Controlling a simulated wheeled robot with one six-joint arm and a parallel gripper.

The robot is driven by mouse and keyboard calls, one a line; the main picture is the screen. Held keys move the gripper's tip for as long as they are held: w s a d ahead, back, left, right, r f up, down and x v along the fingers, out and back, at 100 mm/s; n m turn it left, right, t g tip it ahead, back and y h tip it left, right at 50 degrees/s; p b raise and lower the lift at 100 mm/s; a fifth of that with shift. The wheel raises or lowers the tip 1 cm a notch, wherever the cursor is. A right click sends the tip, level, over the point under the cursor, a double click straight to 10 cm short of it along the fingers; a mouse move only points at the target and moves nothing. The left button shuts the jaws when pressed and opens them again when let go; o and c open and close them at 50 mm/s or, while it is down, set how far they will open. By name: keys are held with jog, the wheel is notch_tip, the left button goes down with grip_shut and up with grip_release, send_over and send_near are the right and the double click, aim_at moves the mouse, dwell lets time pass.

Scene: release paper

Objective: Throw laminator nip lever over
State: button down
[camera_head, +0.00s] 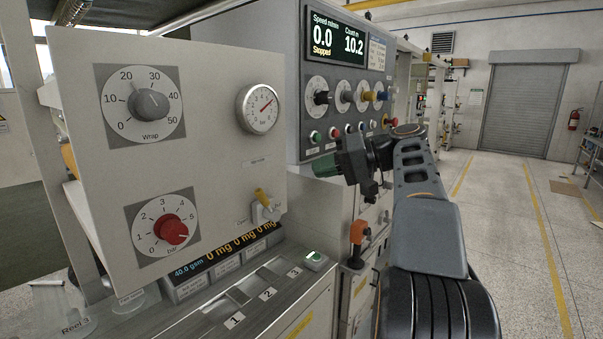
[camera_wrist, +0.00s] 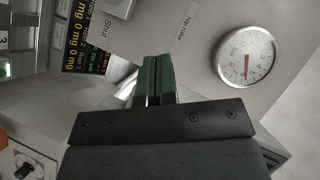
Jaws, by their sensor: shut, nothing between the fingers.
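The nip lever (camera_head: 263,197) is a small lever with a yellow tip on a pale plate, low on the right of the white panel. It leans up and slightly left. A "Nip roller" label shows above it; that label and the word "Shut" also show in the wrist view. My gripper (camera_head: 325,166) is to the right of the lever in the head view, apart from it and pointing left towards the panel. Its green fingers (camera_wrist: 153,80) are together and empty. I cannot make out the lever in the wrist view.
The white panel also bears a grey Wrap dial (camera_head: 151,103), a red bar dial (camera_head: 173,230) and a gauge (camera_head: 259,108), which also shows in the wrist view (camera_wrist: 246,56). A control box (camera_head: 340,90) with knobs and buttons stands behind my gripper. An orange-topped handle (camera_head: 357,232) stands below it.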

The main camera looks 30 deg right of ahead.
jog(key=shift+v, duration=1.25)
notch_tip(320, 180, down, 17)
jog(key=w+d+m+g+h, duration=0.1)
jog(key=d+m+g+h, duration=0.1)
jog(key=m+h, duration=0.4)
jog(key=s+a+f+n+g+h, duration=0.1)
jog(key=s+a+f+n+h, duration=0.1)
jog(key=s+a+f+n, duration=0.2)
jog(key=s+a+f+n+g+h, duration=0.2)
jog(key=s+a+f, duration=0.7)
jog(key=a, duration=0.6)
notch_tip(320, 180, down, 3)
jog(key=shift+s+r+n+h, duration=0.15)
jog(key=shift+s+n+h, duration=0.15)
jog(key=shift+n+h, duration=0.6)
